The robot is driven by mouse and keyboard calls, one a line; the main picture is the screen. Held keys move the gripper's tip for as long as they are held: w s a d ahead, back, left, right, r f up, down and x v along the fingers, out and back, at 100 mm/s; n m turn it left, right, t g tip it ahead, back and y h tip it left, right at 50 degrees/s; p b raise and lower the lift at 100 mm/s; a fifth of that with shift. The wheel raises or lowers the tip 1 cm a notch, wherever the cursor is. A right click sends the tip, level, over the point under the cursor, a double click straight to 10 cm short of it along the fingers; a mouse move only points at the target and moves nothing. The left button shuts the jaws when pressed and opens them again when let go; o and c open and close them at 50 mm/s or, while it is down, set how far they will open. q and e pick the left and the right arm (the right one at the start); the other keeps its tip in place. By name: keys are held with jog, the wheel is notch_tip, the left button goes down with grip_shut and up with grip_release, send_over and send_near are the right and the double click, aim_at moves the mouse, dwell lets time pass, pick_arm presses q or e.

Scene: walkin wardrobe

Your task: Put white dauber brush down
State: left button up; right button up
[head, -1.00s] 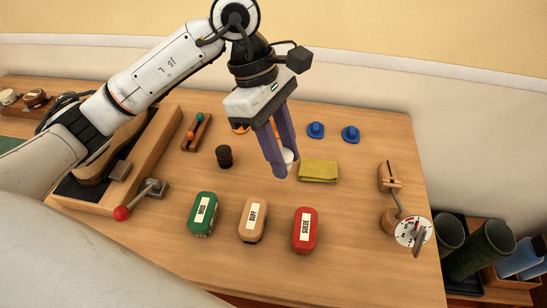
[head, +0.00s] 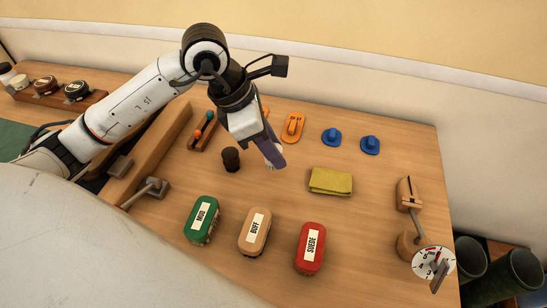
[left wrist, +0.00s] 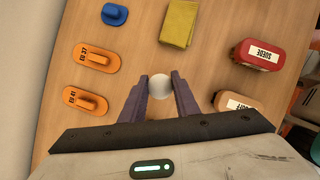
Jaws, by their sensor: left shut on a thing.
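The white dauber brush (left wrist: 160,86) shows as a round white end between the fingertips of my left gripper (left wrist: 160,92) in the left wrist view. The gripper is shut on it. In the head view, my left gripper (head: 272,160) is over the table, between the dark round jar and the yellow cloth. Only a small white bit of the brush (head: 269,166) shows below the fingers there. I cannot tell whether it touches the table. My right gripper is not in view.
The dark jar (head: 231,159) stands left of the gripper and the yellow cloth (head: 331,181) lies right. Green (head: 203,219), tan (head: 255,231) and red (head: 310,247) brushes line the front. Orange (head: 292,127) and blue (head: 331,137) pieces lie behind. Bare wood lies between.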

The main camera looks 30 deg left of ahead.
pick_arm(q)
jog(key=shift+f, duration=1.6)
jog(key=shift+f, duration=0.1)
jog(key=shift+f+b, duration=0.15)
jog(key=shift+b, duration=0.15)
jog(key=o, duration=1.2)
jog(key=shift+r, duration=0.2)
jog(key=shift+r+p, duration=0.2)
jog(key=shift+p, duration=0.2)
jog(key=v, duration=1.1)
jog(key=shift+s+a+r, duration=0.15)
jog(key=shift+a+r, duration=0.05)
jog(key=shift+r, duration=0.1)
